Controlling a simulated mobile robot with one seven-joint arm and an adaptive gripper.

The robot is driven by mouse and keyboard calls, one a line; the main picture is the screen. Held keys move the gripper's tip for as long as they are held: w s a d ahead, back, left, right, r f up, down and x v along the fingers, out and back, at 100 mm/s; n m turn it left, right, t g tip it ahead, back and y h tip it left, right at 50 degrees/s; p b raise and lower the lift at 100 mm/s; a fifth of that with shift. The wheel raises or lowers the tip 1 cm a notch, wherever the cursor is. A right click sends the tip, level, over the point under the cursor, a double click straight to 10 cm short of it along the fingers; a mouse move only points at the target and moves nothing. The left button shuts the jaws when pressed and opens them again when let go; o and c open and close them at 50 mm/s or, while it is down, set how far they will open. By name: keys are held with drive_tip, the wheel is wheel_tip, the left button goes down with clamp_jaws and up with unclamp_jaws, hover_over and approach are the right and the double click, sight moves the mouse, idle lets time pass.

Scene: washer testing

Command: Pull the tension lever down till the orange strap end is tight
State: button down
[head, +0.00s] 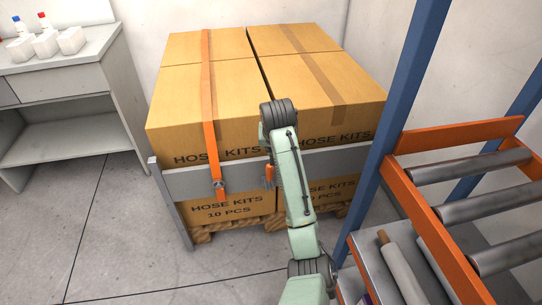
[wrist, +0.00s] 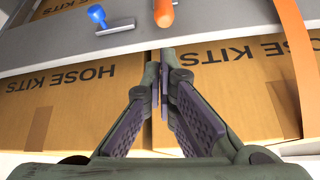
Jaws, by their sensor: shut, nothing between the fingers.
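In the wrist view, a blue-knobbed lever (wrist: 97,16) stands out from a small metal plate on the grey panel (wrist: 215,20). To its right, a rounded orange end (wrist: 163,12), probably the strap end, is cut by the top edge. A longer orange strap (wrist: 298,50) runs at the right. My gripper (wrist: 164,62) is shut and empty, apart from both lever and orange end, in front of the cartons. In the head view, the orange strap (head: 206,100) runs over the cartons to a buckle (head: 220,186); an orange piece (head: 269,173) shows beside my arm, which hides my gripper.
Stacked cartons (head: 205,90) stand on a wooden pallet (head: 235,228) behind the grey panel. A roller rack (head: 470,164) with blue posts and orange rails stands close at the right. A desk (head: 60,75) with bottles is at the left. The floor (head: 120,245) at front left is clear.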

hover_over(270, 177)
drive_tip(key=w, duration=0.4)
wheel_tip(270, 177, down, 9)
drive_tip(key=shift+r+p, duration=0.2)
drive_tip(key=shift+p, duration=0.2)
